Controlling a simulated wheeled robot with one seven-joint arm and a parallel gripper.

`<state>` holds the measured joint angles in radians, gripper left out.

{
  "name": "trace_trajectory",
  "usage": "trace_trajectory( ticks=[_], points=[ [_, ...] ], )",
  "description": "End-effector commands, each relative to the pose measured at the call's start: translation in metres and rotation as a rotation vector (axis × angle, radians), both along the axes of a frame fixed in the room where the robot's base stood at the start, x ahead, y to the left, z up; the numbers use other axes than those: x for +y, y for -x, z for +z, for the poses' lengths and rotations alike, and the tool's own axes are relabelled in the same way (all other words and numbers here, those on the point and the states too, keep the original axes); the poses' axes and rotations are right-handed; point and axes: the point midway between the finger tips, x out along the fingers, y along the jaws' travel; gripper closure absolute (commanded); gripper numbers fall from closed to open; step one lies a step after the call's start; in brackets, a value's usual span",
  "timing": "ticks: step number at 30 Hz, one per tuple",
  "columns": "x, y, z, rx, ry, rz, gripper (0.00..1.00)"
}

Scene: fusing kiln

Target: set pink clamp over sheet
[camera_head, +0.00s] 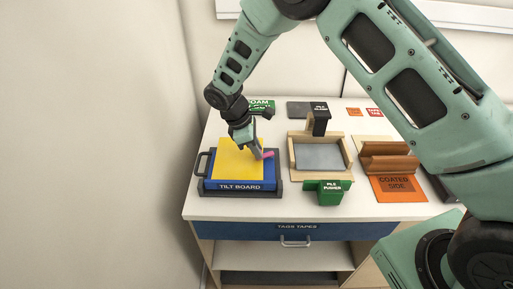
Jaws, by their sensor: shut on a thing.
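My gripper (258,153) is over the right part of the tilt board (232,186), shut on the pink clamp (267,155).
A wooden tray with a grey bed (319,157) stands to the right, with a green pusher (328,191) at its front. Farther right are a brown block (387,160) and an orange card (397,187). My arm spans the top and right. A wall borders the left.

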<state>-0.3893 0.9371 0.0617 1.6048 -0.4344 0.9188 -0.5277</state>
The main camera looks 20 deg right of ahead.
Motion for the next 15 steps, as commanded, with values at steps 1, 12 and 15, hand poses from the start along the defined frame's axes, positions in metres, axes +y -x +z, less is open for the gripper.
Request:
trace_trajectory(
  ticks=[1,12,15],
  points=[
    [0.0003,-0.0003,0.0003,-0.001,-0.001,0.0,1.0],
    [0.0001,-0.0002,0.0003,-0.001,-0.001,0.001,0.6],
    [0.0,-0.0001,0.0002,-0.001,0.0,0.001,0.6]
  ],
)
